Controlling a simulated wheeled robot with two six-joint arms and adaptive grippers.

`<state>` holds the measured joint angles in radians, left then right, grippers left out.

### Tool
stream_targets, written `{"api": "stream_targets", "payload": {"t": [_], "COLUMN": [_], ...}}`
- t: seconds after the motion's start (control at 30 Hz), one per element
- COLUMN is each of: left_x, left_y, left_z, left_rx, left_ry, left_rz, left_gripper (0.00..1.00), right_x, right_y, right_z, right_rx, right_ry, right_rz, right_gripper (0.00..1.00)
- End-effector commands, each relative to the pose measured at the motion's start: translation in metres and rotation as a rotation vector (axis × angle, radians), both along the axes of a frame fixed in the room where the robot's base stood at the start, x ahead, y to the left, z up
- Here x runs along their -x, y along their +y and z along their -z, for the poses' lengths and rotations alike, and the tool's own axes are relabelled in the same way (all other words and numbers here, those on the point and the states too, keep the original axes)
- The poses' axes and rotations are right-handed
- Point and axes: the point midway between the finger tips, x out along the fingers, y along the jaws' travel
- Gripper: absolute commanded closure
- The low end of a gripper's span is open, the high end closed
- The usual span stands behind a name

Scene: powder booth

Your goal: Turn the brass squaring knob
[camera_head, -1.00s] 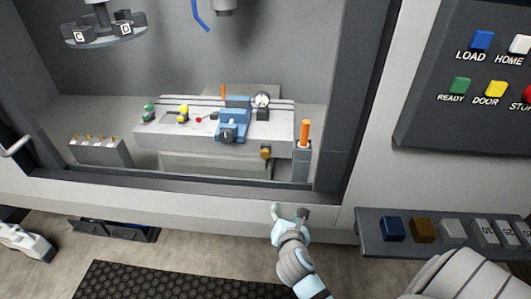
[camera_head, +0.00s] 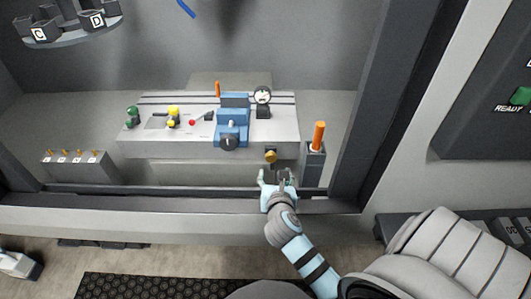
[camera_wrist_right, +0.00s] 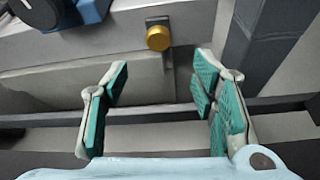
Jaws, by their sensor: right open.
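The brass squaring knob (camera_head: 271,156) is a small gold round knob on the front face of the machine table (camera_head: 180,150), near its right end. In the right wrist view the knob (camera_wrist_right: 158,38) shows beyond the fingertips, roughly midway between them. My right gripper (camera_head: 273,174) is just in front of and below the knob in the head view, apart from it. Its two green-padded fingers (camera_wrist_right: 162,80) are spread wide with nothing between them.
A blue vise (camera_head: 232,122) with a dark knob sits on the table left of the brass knob. An orange-handled tool stands in a grey holder (camera_head: 314,162) close on the right. The booth's front sill (camera_head: 150,205) runs under my right arm. A peg block (camera_head: 78,165) is at left.

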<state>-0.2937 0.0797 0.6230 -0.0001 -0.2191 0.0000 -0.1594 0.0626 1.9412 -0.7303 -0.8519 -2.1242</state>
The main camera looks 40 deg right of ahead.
Motion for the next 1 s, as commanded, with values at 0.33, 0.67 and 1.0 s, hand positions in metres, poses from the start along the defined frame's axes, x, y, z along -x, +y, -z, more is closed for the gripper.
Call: {"api": "stream_targets", "payload": {"t": [0.33,0.67,1.0], "left_x": [0.014,0.003,0.006], "left_y": [0.000,0.000,0.000], "left_z": [0.026,0.034,0.034], "left_rx": [0.000,0.000,0.000], "left_ry": [0.023,0.004,0.009], "left_rz": [-0.001,0.000,-0.001], "left_gripper": [0.47,0.47,0.47], "right_x": [-0.074,-0.100,-0.100], "right_y": [-0.041,-0.061,-0.061], "right_z": [0.038,0.050,0.049], "right_rx": [0.000,-0.001,-0.002], "right_ry": [-0.001,-0.002,0.000], "right_rz": [-0.013,-0.010,-0.009], "right_gripper": [0.47,0.47,0.70]}}
